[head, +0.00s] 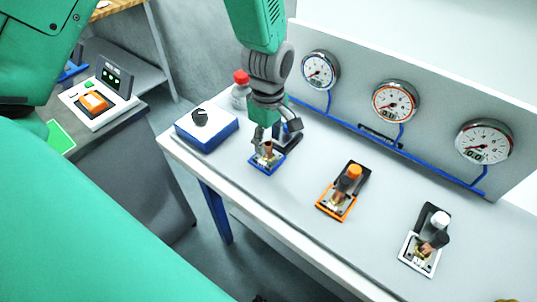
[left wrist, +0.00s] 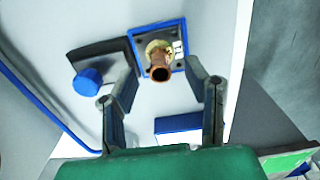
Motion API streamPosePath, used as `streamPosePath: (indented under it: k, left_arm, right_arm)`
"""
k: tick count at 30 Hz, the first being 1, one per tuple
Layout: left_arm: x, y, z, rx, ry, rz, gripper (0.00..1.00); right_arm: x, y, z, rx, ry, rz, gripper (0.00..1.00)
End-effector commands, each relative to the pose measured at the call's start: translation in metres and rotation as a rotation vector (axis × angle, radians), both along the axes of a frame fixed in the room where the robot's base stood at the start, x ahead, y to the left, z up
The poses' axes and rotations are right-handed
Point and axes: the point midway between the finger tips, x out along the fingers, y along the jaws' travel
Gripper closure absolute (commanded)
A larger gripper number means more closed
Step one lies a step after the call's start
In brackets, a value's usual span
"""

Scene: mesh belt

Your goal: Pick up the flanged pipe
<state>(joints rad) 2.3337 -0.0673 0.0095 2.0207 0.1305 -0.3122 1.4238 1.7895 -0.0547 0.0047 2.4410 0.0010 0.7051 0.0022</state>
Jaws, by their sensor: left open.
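A copper-coloured flanged pipe (head: 268,149) stands upright on a blue-framed square plate (head: 262,168) on the white bench. In the left wrist view, the pipe (left wrist: 159,67) shows its open end and a brass-coloured flange around it. My left gripper (head: 273,138) points down over this plate. Its open fingers (left wrist: 160,82) appear on either side of the pipe in the wrist view, with visible gaps. Similar pipe pieces stand on an orange-framed plate (head: 331,208) and a white-framed plate (head: 415,262) farther right. My right gripper is not in view.
A dark block with a blue knob (left wrist: 88,78) sits close beside the blue-framed plate. A blue-and-white box (head: 207,133) and a red-capped bottle (head: 241,90) stand to the left. Gauges (head: 395,101) and a blue tube line the back panel. Bench between plates is clear.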

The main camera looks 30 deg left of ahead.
Motion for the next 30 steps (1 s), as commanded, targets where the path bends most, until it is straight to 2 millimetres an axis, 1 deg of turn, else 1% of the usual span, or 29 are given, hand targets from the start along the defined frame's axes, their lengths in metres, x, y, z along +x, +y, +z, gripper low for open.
streamPosePath:
  k: [1,4,12,14,15,16,26,28,30]
  left_arm:
    - [-0.001,0.001,-0.008,0.0,0.002,0.0,0.58]
    - [-0.001,0.001,-0.016,0.0,0.001,0.0,0.58]
    - [-0.001,0.001,-0.018,0.001,-0.002,0.0,0.58]
    - [-0.001,0.001,-0.018,0.001,-0.001,0.0,0.79]
    - [-0.001,0.001,-0.018,0.001,-0.001,0.0,0.93]
    - [-0.001,0.001,-0.019,0.001,-0.001,0.0,1.0]
    - [0.0,0.0,-0.017,0.001,-0.003,0.0,1.0]
    - [0.001,0.001,-0.012,0.001,-0.004,0.0,1.0]
    - [0.001,0.001,-0.003,0.001,-0.007,-0.001,1.0]
  right_arm:
    - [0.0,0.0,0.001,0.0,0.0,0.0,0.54]
    - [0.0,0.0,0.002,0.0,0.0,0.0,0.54]
    - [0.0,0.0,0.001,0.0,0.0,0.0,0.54]
    - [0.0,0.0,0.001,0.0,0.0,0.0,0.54]
    - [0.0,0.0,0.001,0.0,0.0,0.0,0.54]
    - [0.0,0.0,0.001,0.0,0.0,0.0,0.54]
    - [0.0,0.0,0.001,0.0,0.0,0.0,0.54]
    - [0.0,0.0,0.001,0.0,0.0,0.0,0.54]
    - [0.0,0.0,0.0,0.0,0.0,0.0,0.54]
